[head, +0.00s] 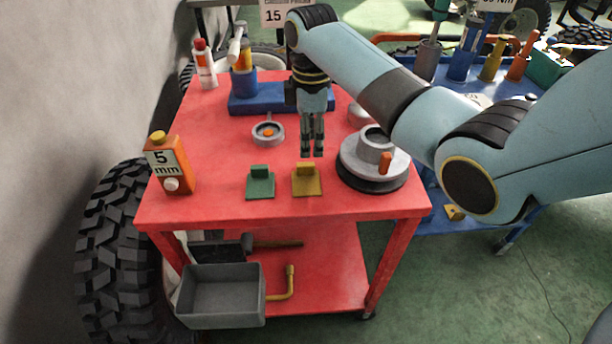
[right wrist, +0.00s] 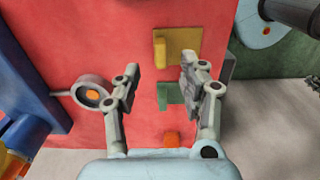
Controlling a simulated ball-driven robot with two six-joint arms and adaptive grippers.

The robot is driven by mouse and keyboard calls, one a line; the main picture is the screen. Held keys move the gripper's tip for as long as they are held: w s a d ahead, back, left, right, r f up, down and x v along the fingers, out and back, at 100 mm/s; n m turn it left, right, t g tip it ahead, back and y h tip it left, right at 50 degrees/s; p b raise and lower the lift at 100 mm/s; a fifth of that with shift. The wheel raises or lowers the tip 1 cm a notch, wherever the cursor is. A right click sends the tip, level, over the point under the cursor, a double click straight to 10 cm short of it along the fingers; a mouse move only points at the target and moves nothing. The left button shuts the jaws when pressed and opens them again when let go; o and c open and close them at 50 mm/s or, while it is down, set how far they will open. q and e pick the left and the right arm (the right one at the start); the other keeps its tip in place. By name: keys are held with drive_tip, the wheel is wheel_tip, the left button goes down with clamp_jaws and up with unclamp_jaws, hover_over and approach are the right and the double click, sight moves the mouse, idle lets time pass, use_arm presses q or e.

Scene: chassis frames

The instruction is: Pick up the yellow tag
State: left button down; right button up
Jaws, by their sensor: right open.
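The yellow tag (head: 306,186) lies on the red cart top near its front edge, a flat plate with a small raised block. It also shows in the right wrist view (right wrist: 185,43). A similar green tag (head: 260,188) lies just left of it, and also shows in the right wrist view (right wrist: 178,96). My right gripper (head: 312,154) points down, just behind the yellow tag in the head view. In the right wrist view its fingers (right wrist: 160,72) are apart with nothing between them. My left gripper is not in view.
A grey disc-shaped part (head: 360,158) stands right of the yellow tag. A small grey ring piece (head: 278,138) lies behind the tags. A blue block (head: 262,98) is farther back. Bare red surface (head: 222,150) lies between.

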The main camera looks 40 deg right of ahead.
sight(309, 164)
drive_tip(key=f, duration=0.7)
drive_tip(key=shift+a+f, duration=0.2)
drive_tip(key=shift+f, duration=0.05)
clamp_jaws()
